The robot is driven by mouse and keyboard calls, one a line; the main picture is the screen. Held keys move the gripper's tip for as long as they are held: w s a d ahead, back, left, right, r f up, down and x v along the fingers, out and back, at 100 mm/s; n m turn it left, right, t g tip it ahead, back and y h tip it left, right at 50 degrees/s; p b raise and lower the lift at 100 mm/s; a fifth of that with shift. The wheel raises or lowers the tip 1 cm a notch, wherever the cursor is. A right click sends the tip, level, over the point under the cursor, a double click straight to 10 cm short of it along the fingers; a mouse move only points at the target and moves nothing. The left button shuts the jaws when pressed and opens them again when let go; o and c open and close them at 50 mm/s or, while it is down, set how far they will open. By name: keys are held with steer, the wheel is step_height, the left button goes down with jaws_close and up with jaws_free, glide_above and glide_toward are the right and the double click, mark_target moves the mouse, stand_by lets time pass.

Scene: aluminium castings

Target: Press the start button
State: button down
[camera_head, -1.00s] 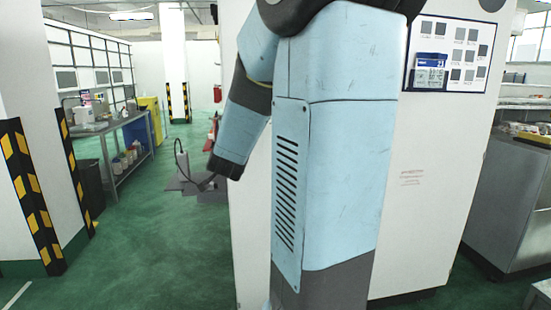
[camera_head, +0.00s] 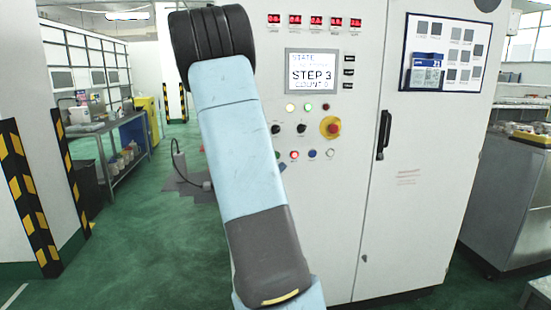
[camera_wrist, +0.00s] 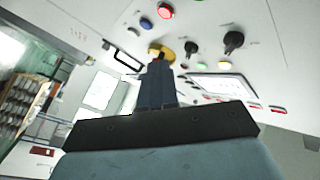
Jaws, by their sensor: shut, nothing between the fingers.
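The control cabinet's button row shows beside my arm in the head view: a green button (camera_head: 278,154), a red button (camera_head: 295,154), a blue one (camera_head: 312,153) and a white one (camera_head: 329,153). Their labels are too small to read, so I cannot tell which is marked start. The wrist view shows the red button (camera_wrist: 165,10) and the blue button (camera_wrist: 146,23) near the top edge, with the green button (camera_wrist: 199,2) cut by it. My gripper (camera_wrist: 158,64) is shut and empty, pointing toward the panel, its tips overlapping the emergency stop.
The yellow-and-red emergency stop (camera_head: 331,127) and black knobs (camera_head: 301,128) sit above the button row. A screen (camera_head: 312,72) reads "STEP 3". A black door handle (camera_head: 384,134) sticks out at right. Green floor (camera_head: 150,230) is open at left.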

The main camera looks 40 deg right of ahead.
steer(key=w+d, duration=0.4)
steer(key=w, duration=0.3)
steer(key=shift+w+d, duration=0.25)
steer(key=shift+w, duration=0.05)
steer(key=shift+w+d, duration=0.1)
steer(key=shift+w, duration=0.05)
stand_by(2.2)
steer(key=shift+w+d+r, duration=0.1)
steer(key=shift+w+d, duration=0.05)
